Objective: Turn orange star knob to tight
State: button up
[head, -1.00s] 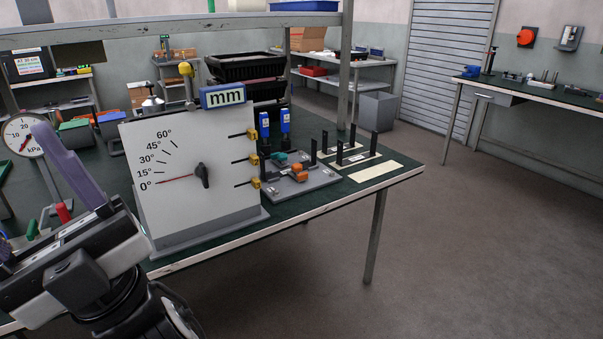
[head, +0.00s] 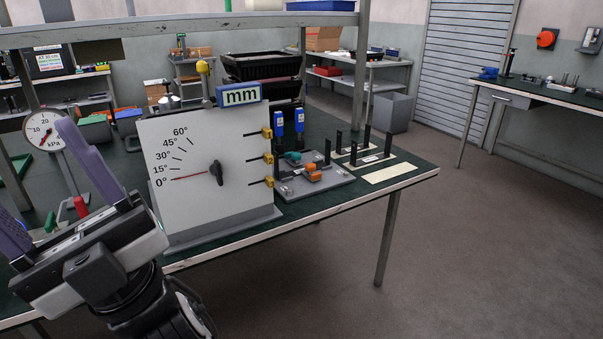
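A small orange knob-like part (head: 312,173) sits on a grey plate (head: 330,189) on the workbench, right of the dial board. A teal part (head: 293,157) sits just behind it. The orange part is too small to make out a star shape or any tight marking. My gripper (head: 38,172) is at the lower left with its two purple fingers spread wide apart, the left one cut by the picture edge. It is open, with nothing seen between the fingers. It is well left of the orange part, with the dial board between them.
A white angle dial board (head: 190,205) with a black pointer knob (head: 216,173) stands near my arm. Yellow knobs (head: 268,157) stick out at its right edge. Blue-topped posts (head: 300,122) and black uprights (head: 367,138) stand around the plate. Floor (head: 450,260) at right is clear.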

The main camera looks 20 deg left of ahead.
aim_at(310, 168)
jog(key=i+l+u, duration=0.3)
jog(key=i+l, duration=0.15)
jog(key=i, duration=0.35)
jog(key=i+l+u, duration=0.25)
jog(key=i+l, duration=0.35)
jog(key=i, duration=0.15)
jog(key=i+j, duration=0.35)
jog(key=i+u, duration=0.05)
jog(key=i, duration=0.05)
